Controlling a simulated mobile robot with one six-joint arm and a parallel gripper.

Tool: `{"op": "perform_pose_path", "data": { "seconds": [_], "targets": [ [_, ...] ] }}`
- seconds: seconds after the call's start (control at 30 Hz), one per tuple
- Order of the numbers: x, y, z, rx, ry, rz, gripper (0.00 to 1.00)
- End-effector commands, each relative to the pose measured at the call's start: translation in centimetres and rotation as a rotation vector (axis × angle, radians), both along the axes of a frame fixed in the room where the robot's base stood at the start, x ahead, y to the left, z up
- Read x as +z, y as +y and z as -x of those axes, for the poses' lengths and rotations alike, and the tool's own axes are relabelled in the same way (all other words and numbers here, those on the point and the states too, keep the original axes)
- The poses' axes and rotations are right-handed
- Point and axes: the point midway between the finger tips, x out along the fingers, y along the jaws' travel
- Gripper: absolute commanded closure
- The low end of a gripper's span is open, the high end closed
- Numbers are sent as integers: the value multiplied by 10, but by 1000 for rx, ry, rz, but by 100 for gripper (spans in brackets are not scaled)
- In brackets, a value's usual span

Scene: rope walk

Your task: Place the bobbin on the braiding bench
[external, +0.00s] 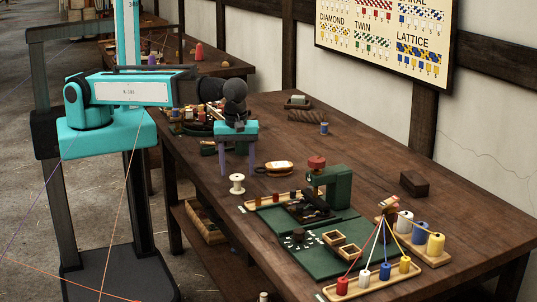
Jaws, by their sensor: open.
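A cream spool-shaped bobbin (237,184) stands upright near the left edge of the dark wooden bench (380,160). My gripper (238,171) hangs over that edge, pointing down, with two purple fingers spread apart and nothing seen between them. The bobbin shows just below the fingertips in the picture, apart from them as far as I can tell; the depth between them is unclear. Another pale bobbin-like piece (263,297) shows low at the bottom edge, partly cut off. Which bobbin the task means is not clear from this view.
A green braiding device (336,188) stands on the bench beside trays of small coloured pegs. White, blue and yellow spools (420,233) stand at the right. A dark block (414,184) and a small blue spool (324,129) lie farther back. The bench's middle is fairly clear.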

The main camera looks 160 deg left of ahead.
Motion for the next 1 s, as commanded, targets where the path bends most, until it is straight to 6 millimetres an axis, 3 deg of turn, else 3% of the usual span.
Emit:
{"op": "perform_pose_path", "data": {
  "seconds": [0.27, 1.0],
  "targets": [
    [-4, 0, 1, 0, 2, 1, 43],
    [-51, 1, 6, 0, 0, 1, 43]
  ]
}}
